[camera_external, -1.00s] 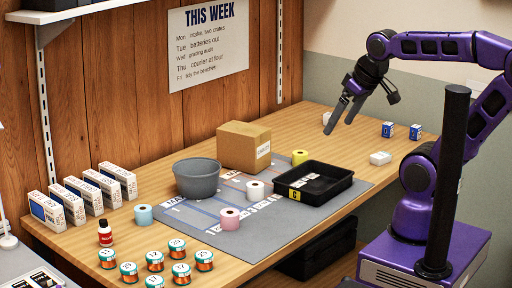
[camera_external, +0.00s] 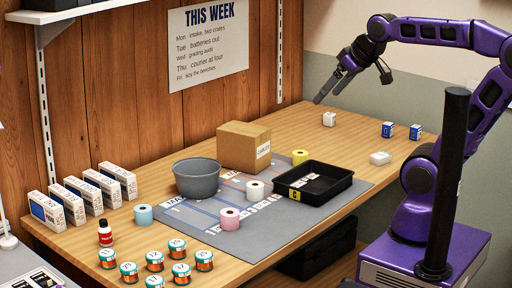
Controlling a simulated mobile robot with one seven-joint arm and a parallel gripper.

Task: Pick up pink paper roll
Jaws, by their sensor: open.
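The pink paper roll (camera_external: 230,218) stands upright on the grey mat (camera_external: 282,232), near the mat's front left part. A white roll (camera_external: 255,190) stands just behind it to the right. A blue roll (camera_external: 143,214) stands to its left at the mat's edge, and a yellow roll (camera_external: 300,157) stands farther back. My gripper (camera_external: 329,91) is open and empty. It is in the air above the far end of the table, well away from the pink roll, with its fingers pointing down and left.
A grey bowl (camera_external: 197,179), a cardboard box (camera_external: 243,147) and a black tray (camera_external: 312,196) stand around the mat. Small white and blue boxes (camera_external: 388,130) sit at the back right.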

